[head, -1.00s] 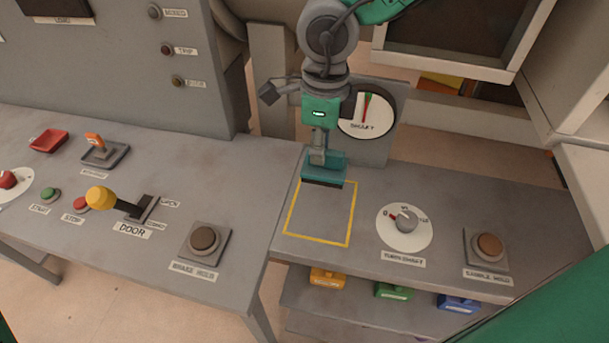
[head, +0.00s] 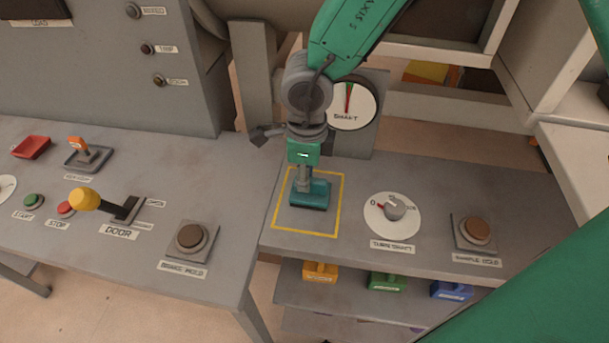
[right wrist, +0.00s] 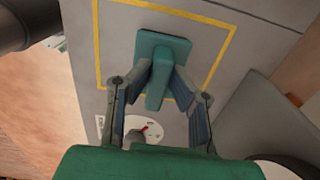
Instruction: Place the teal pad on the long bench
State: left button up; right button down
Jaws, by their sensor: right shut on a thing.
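The teal pad (head: 311,196) has a wide base and an upright grip. My right gripper (head: 304,180) is shut on that grip from above. In the head view the pad is within the yellow square outline (head: 338,206) on the long bench (head: 356,186). I cannot tell whether its base touches the bench top. The right wrist view also shows the pad (right wrist: 164,52) upright between the two fingers (right wrist: 155,84), inside the yellow outline. My left gripper is not in view.
A round turn dial (head: 394,208) and a brown button (head: 477,230) stand right of the outline. A shaft gauge (head: 350,105) stands behind. Orange (head: 320,271), green and blue padlike items sit on the shelf below. A control desk (head: 222,212) with a yellow-knobbed lever is at left.

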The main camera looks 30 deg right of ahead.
jog(key=shift+f, duration=0.1)
jog(key=c, duration=1.5)
grip_release()
jog(key=shift+o, duration=0.2)
notch_tip(320, 180, up, 12)
jog(key=p, duration=0.1)
jog(key=shift+d+p, duration=0.15)
jog(key=shift+p, duration=0.2)
jog(key=shift+r, duration=0.2)
